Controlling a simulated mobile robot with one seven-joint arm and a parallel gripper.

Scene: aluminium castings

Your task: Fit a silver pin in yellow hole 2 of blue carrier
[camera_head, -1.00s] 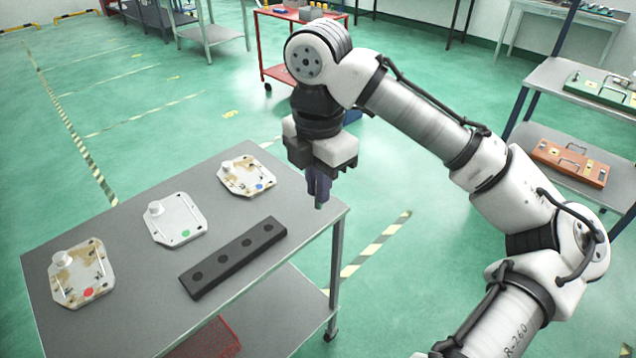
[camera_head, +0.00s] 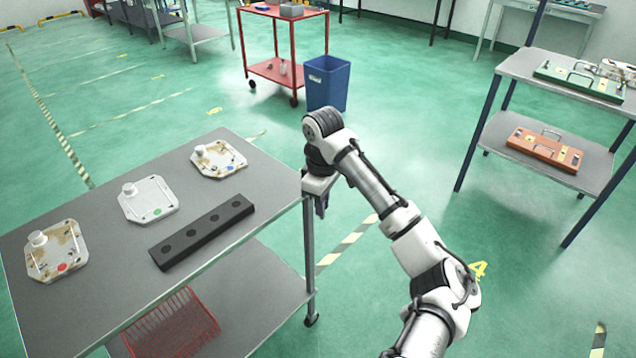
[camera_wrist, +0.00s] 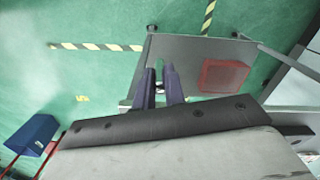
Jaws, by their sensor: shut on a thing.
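My gripper (camera_head: 320,208) hangs just past the right edge of the grey table, fingers down. In the wrist view its purple fingers (camera_wrist: 158,88) are shut on a small, pale metallic thing, apparently a silver pin (camera_wrist: 168,76), mostly hidden between them. A black block (camera_head: 202,233) with a row of dark round holes lies on the table, left of my gripper. I cannot make out a blue-bodied carrier or a yellow hole 2 in either view. An orange plate (camera_head: 545,149) with a handle and yellow marks lies on the right rack's lower shelf, and a green one (camera_head: 578,80) on its top shelf.
Pale castings with red (camera_head: 55,252), green (camera_head: 148,199) and blue (camera_head: 219,158) dots lie on the grey table (camera_head: 100,305). A red basket (camera_head: 170,325) is below. A blue bin (camera_head: 328,82) and red cart (camera_head: 283,14) stand behind. Floor between table and rack is open.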

